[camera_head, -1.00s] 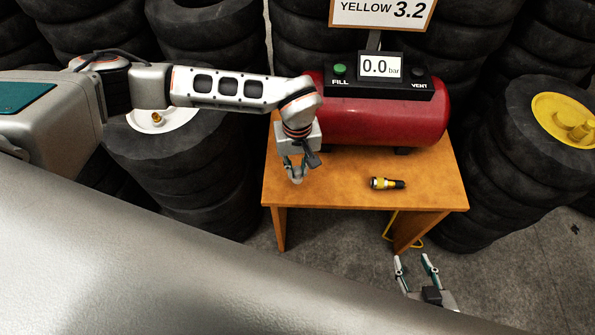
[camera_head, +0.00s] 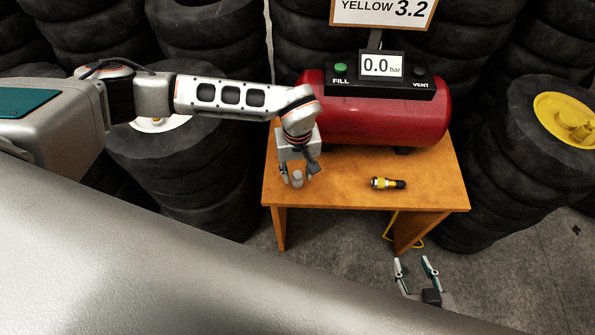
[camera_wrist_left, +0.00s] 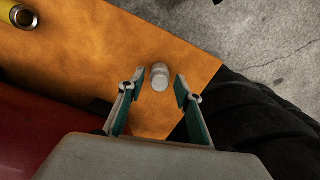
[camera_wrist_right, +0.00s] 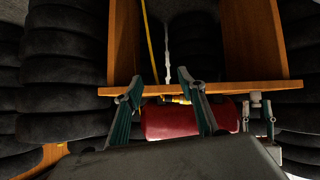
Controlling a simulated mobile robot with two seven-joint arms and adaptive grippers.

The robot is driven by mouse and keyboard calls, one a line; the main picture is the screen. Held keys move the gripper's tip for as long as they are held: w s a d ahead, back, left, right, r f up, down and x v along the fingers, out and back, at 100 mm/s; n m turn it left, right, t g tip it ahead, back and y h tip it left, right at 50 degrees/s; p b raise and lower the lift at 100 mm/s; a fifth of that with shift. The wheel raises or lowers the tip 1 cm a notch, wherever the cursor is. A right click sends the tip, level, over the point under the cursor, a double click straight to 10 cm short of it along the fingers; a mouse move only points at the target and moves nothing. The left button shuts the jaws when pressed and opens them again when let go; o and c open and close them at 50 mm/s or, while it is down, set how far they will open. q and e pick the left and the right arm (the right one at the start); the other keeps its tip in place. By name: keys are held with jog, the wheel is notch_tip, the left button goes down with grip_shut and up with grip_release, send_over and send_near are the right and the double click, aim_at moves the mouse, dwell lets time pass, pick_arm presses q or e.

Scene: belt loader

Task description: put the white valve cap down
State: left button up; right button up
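The white valve cap (camera_head: 297,178) is a small pale cylinder at the left front part of the wooden table (camera_head: 335,185). It appears to stand on the tabletop. My left gripper (camera_head: 296,181) is open around it, and in the left wrist view the cap (camera_wrist_left: 160,77) sits between the spread fingertips (camera_wrist_left: 160,86), with a gap on each side. My right gripper (camera_head: 417,263) is open and empty, low in front of the table's right front corner. The right wrist view also shows its spread fingers (camera_wrist_right: 158,86).
A red tank (camera_head: 385,120) with a gauge reading 0.0 bar (camera_head: 380,67) stands behind. Tyre stacks flank the table; one at right carries a yellow hub (camera_head: 566,120). The table's middle is clear.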

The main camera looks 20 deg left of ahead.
aim_at(298, 174)
pick_arm(q)
notch_tip(298, 174, up, 12)
jog(key=p, duration=0.1)
dwell(0.4)
jog(key=shift+d+r, duration=0.1)
